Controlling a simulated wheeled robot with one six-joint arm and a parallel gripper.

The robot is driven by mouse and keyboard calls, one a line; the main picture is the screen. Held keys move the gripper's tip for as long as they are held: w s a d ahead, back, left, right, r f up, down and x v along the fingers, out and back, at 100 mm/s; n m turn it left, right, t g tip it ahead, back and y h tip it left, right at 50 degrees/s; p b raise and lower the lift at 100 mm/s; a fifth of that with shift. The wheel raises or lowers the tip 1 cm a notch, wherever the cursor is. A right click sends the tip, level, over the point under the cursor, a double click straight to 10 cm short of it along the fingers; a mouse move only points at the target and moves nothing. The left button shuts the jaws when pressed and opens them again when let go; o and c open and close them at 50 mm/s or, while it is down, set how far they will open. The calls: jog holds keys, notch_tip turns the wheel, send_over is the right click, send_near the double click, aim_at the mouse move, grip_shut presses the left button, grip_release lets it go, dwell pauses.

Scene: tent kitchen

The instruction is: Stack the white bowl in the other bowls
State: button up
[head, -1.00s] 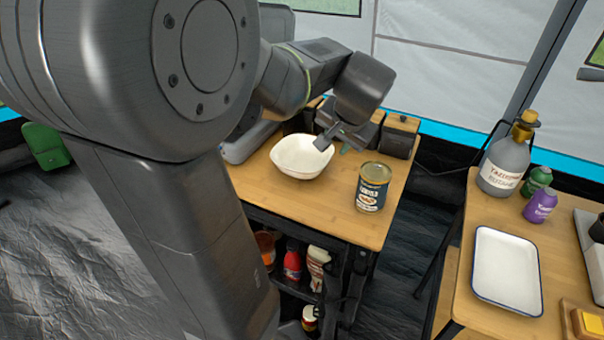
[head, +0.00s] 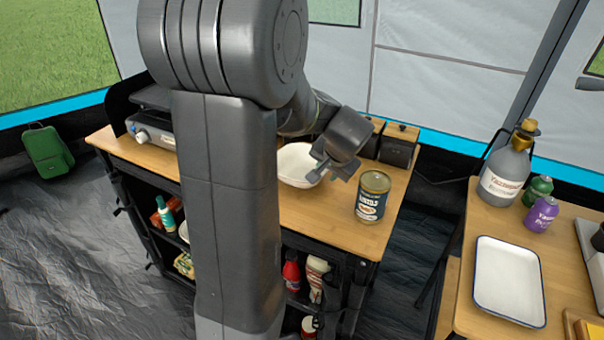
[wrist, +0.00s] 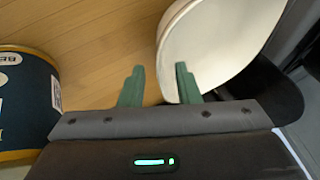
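The white bowl (head: 294,166) stands upright on the wooden table, partly hidden behind my arm and gripper in the head view. In the wrist view the bowl (wrist: 215,40) fills the upper right. My gripper (head: 322,174) is at the bowl's right side, pointing down. Its two green fingers (wrist: 160,84) are apart. The right finger overlaps the bowl and the left one is outside it, over bare wood, with the rim's edge between them. I cannot tell whether either finger touches the bowl. No other bowls can be made out clearly.
A dark labelled can (head: 372,196) stands close to the right of my gripper; it also shows in the wrist view (wrist: 28,100). Dark canisters (head: 398,145) stand behind. A stove (head: 153,122) is at the left. A second table holds a white tray (head: 508,279) and bottles.

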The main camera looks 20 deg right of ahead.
jog(key=shift+x, duration=0.85)
grip_shut()
jog(key=shift+r, duration=0.15)
